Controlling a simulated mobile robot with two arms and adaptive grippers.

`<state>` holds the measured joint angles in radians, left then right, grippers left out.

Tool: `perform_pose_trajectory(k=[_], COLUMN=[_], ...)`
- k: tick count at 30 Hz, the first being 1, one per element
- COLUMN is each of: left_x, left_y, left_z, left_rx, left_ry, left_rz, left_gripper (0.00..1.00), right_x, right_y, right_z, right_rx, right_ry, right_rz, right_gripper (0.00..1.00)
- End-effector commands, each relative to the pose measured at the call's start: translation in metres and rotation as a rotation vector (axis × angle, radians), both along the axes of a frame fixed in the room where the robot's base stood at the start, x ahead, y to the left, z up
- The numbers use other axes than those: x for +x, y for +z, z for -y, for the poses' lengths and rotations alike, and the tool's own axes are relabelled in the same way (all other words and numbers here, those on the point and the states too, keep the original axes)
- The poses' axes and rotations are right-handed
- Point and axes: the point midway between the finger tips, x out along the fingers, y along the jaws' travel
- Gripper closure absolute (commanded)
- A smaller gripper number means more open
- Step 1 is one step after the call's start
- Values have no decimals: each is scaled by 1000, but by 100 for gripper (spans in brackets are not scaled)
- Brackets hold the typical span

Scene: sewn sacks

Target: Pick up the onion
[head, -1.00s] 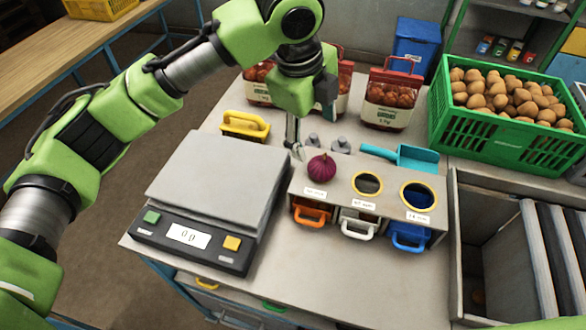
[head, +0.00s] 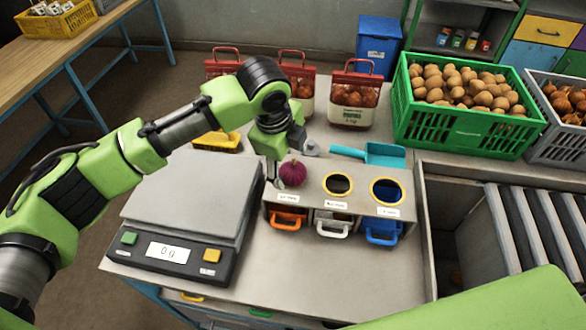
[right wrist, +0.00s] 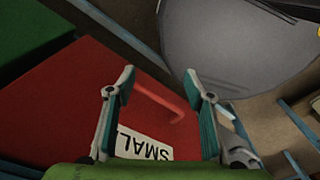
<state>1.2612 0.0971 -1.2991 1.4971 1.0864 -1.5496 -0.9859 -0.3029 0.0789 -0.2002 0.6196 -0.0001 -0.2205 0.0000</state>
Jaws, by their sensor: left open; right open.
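The purple-red onion (head: 293,173) sits on the left hole of the grey sizing box (head: 315,192). It is upright and covers that hole. My left gripper (head: 276,174) points down just left of the onion, close beside it. Its fingers are partly hidden by its own body, and I cannot tell whether they touch the onion. It is open. In the right wrist view my right gripper (right wrist: 160,84) is open and empty, over a red surface (right wrist: 70,100) with a white label reading "SMAL".
A scale (head: 185,215) reading 0 g stands left of the box. A green crate (head: 460,130) of potatoes stands at right. The front tabletop is clear.

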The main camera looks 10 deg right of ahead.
Motion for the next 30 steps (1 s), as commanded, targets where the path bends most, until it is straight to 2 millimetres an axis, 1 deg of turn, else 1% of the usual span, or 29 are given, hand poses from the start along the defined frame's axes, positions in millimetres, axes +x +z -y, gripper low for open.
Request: perform_pose_trajectory(k=[1, 3, 7, 10, 16, 17, 18, 20, 21, 23, 24, 30], left_x=[0, 1, 5, 6, 6, 6, 6, 6, 6, 6, 6, 6], left_y=[-4, -14, -31, -37, -38, -38, -38, -38, -38, -37, -37, -37], left_z=[3, 8, 10, 11, 11, 11, 11, 11, 11, 11, 11, 11], left_rx=[4, 3, 3, 1, 0, 0, 0, 1, 1, 1, 0, 0], left_ry=[1, 0, 0, -1, -1, -1, -1, -1, -1, -1, -1, -1], left_rz=[-5, -4, -2, -1, 0, 0, 0, -1, -1, -1, 0, 0], left_gripper=[37, 37, 37, 37, 37, 45, 55, 71, 81, 81, 84, 84], right_x=[0, 1, 1, 2, 3, 3, 3, 3, 3, 3, 3, 3], right_y=[11, 18, 20, 21, 20, 20, 20, 20, 20, 20, 20, 20], right_z=[1, 2, 3, 3, 2, 3, 2, 2, 2, 2, 2, 2], right_rx=[-2, -3, -3, -3, -2, -2, -2, -2, -2, -2, -2, -2], right_ry=[1, 1, 1, 1, 1, 1, 1, 1, 1, 1, 1, 1], right_rz=[0, 1, 2, 2, 4, 4, 4, 4, 4, 4, 4, 5], right_gripper=[52, 52, 52, 52, 52, 52, 52, 52, 52, 52, 52, 52])
